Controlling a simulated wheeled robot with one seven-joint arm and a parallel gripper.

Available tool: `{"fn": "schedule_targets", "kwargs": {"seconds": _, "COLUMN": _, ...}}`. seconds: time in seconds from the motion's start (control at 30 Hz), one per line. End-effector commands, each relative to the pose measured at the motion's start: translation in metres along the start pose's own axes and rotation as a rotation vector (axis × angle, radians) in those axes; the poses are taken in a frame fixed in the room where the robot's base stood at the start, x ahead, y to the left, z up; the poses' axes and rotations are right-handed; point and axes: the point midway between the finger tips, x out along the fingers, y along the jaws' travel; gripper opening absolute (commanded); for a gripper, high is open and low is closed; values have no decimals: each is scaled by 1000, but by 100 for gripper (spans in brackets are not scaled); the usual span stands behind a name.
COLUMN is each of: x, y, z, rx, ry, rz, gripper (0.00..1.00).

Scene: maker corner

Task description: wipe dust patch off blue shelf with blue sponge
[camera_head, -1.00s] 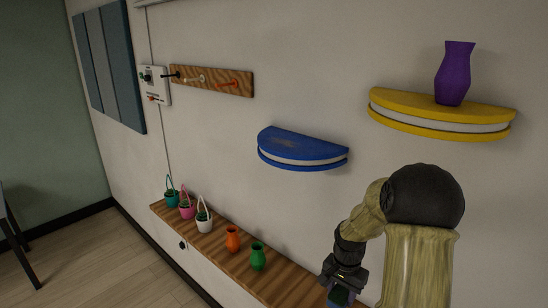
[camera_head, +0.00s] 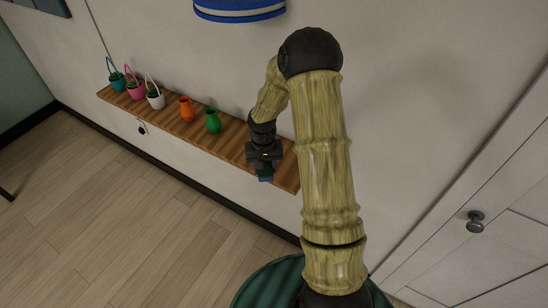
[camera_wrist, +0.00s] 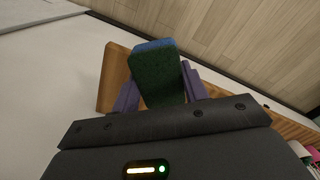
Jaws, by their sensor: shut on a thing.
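The blue sponge (camera_wrist: 155,72) is a block with a dark green face and a blue edge. It sits between the purple-grey fingers of my gripper (camera_wrist: 156,92), which is shut on it. In the head view my gripper (camera_head: 265,168) is at the right end of the wooden ledge, with a bit of the sponge (camera_head: 265,178) showing below it. I cannot tell if the sponge touches the ledge. The blue shelf (camera_head: 240,13) is cut off at the top of the head view, up and left of my gripper. Its top surface and the dust patch are out of view.
The wooden ledge (camera_head: 165,117) runs along the wall. It holds small baskets in teal (camera_head: 117,82), pink (camera_head: 135,90) and white (camera_head: 155,98), an orange vase (camera_head: 187,108) and a green vase (camera_head: 212,120). A white cabinet (camera_head: 500,210) stands at the right.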

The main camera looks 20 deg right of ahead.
Motion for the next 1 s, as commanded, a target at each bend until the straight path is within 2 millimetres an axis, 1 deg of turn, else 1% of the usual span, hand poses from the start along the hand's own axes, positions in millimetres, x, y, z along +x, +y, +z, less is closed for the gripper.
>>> {"fn": "schedule_targets", "kwargs": {"seconds": 0.03, "x": 15, "y": -9, "z": 1, "rx": -41, "ry": -3, "rz": -2, "gripper": 26}}
{"fn": "schedule_targets", "kwargs": {"seconds": 0.2, "x": 65, "y": -33, "z": 2, "rx": -174, "ry": -3, "rz": -6, "gripper": 26}}
{"fn": "schedule_targets", "kwargs": {"seconds": 0.3, "x": 94, "y": -41, "z": 2, "rx": -219, "ry": -1, "rz": -8, "gripper": 26}}
{"fn": "schedule_targets", "kwargs": {"seconds": 0.4, "x": 117, "y": -44, "z": 2, "rx": -240, "ry": -1, "rz": -9, "gripper": 26}}
{"fn": "schedule_targets", "kwargs": {"seconds": 0.43, "x": 122, "y": -45, "z": 2, "rx": -244, "ry": 0, "rz": -9, "gripper": 26}}
{"fn": "schedule_targets", "kwargs": {"seconds": 0.5, "x": 130, "y": -46, "z": 3, "rx": -252, "ry": 0, "rz": -10, "gripper": 26}}
{"fn": "schedule_targets", "kwargs": {"seconds": 0.6, "x": 134, "y": -50, "z": 3, "rx": -262, "ry": 1, "rz": -10, "gripper": 26}}
{"fn": "schedule_targets", "kwargs": {"seconds": 0.77, "x": 132, "y": -52, "z": 4, "rx": -267, "ry": 1, "rz": -10, "gripper": 26}}
{"fn": "schedule_targets", "kwargs": {"seconds": 1.0, "x": 132, "y": -50, "z": 4, "rx": -262, "ry": 0, "rz": -10, "gripper": 26}}
